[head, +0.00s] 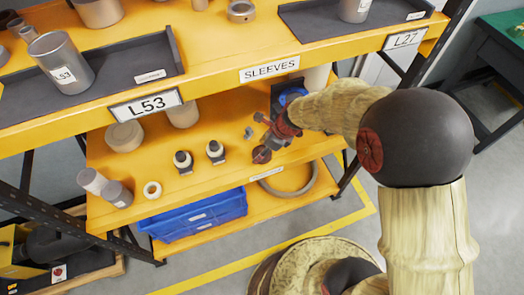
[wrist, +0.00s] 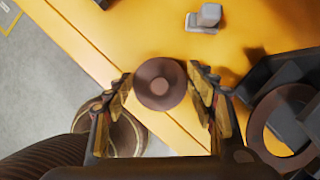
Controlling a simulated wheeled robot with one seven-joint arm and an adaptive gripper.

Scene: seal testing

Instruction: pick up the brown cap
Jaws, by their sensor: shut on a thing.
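A small grey part (wrist: 205,18) lies on the shelf beyond the cap. Two small dark stands with light tops (head: 215,151) are to the left. A blue bin (head: 200,215) is below. The upper shelf (head: 215,85) overhangs behind.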

